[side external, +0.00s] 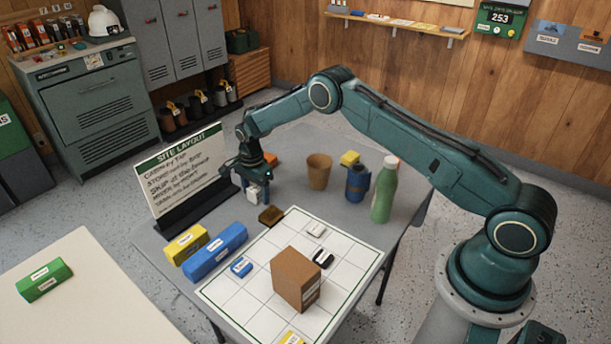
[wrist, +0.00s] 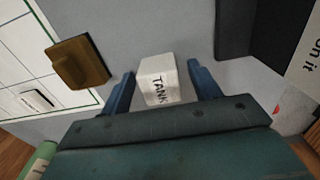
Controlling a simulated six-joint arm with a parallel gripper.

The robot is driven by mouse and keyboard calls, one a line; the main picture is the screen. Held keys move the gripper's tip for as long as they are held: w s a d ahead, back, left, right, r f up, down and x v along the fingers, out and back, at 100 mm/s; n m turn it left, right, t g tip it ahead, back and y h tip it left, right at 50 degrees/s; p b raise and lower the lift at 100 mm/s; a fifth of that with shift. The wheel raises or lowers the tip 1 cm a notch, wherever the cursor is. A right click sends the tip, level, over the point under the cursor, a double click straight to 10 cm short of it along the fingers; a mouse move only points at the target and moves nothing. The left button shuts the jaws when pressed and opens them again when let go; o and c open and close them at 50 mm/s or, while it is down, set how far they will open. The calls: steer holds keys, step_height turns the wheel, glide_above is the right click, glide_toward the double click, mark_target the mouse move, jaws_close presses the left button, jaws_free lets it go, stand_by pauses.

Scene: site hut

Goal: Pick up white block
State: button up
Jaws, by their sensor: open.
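The white block (wrist: 157,80), marked TANK, stands on the grey table between the two blue fingers of my gripper (wrist: 160,76). The fingers are apart, one on each side of it, with a visible gap at least on the right side. In the side view the white block (side external: 253,194) shows under my gripper (side external: 258,192), partly hidden by the fingers. My gripper is open and points down near the sign at the back left of the table.
A brown block (side external: 271,215) lies close by, beside the gridded board (side external: 225,292). The sign (side external: 182,178) stands left of my gripper. Yellow (side external: 186,244) and blue (side external: 215,252) blocks lie in front. A cup (side external: 319,172) and green bottle (side external: 384,192) stand right.

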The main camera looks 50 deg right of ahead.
mark_target(255, 187)
steer(key=shift+c, duration=0.2)
steer(key=c, duration=1.1)
steer(key=shift+o, duration=0.2)
steer(key=shift+r, duration=0.15)
step_height(255, 187, up, 20)
stand_by(0.3)
